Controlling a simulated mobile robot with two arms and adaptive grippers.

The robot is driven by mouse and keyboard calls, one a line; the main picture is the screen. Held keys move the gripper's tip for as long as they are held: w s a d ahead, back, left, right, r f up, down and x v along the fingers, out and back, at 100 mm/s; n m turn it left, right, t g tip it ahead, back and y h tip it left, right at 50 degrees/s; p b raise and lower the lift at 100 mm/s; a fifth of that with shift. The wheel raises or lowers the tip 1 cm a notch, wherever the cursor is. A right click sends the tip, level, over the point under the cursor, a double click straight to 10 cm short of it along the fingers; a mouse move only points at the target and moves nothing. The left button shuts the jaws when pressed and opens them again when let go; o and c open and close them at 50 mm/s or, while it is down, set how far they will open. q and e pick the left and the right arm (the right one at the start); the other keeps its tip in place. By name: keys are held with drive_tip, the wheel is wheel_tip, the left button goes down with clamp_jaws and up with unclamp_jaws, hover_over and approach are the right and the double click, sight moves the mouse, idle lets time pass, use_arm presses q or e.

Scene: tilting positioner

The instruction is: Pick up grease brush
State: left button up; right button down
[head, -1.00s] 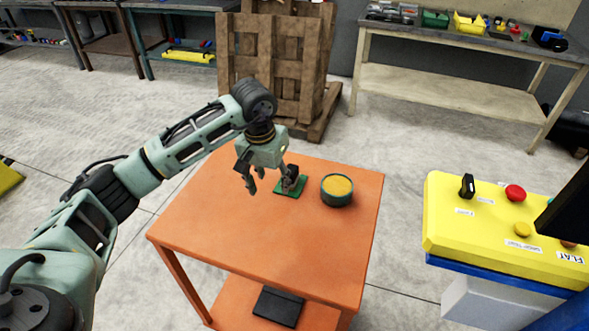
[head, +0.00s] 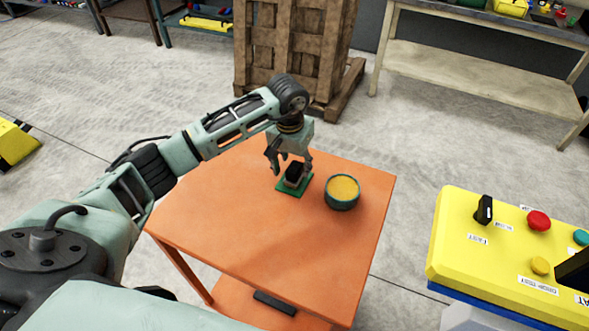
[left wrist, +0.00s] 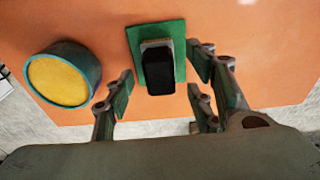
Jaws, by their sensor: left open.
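The grease brush (head: 293,180) appears as a small dark block with a grey part, on a green pad (head: 284,190) on the orange table (head: 236,230). My left gripper (head: 290,164) is open and pointing down just above it. In the left wrist view the dark top of the brush (left wrist: 160,70) and the green pad (left wrist: 172,30) show between the spread fingers (left wrist: 160,90). I see no finger clearly touching the brush. The gripper partly hides it in the head view. My right gripper is not in view.
A round green tub with yellow contents (head: 342,191) stands close to the right of the pad. A yellow control panel (head: 465,240) with buttons is farther right. A wooden pallet stack (head: 285,50) stands behind the table. The table's front half is clear.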

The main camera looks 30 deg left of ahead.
use_arm(q)
drive_tip(key=shift+w+d+f, duration=0.1)
drive_tip(key=shift+w+f, duration=0.1)
drive_tip(key=shift+f, duration=0.55)
drive_tip(key=shift+w+f, duration=0.15)
drive_tip(key=shift+f, duration=0.35)
drive_tip(key=c, duration=1.1)
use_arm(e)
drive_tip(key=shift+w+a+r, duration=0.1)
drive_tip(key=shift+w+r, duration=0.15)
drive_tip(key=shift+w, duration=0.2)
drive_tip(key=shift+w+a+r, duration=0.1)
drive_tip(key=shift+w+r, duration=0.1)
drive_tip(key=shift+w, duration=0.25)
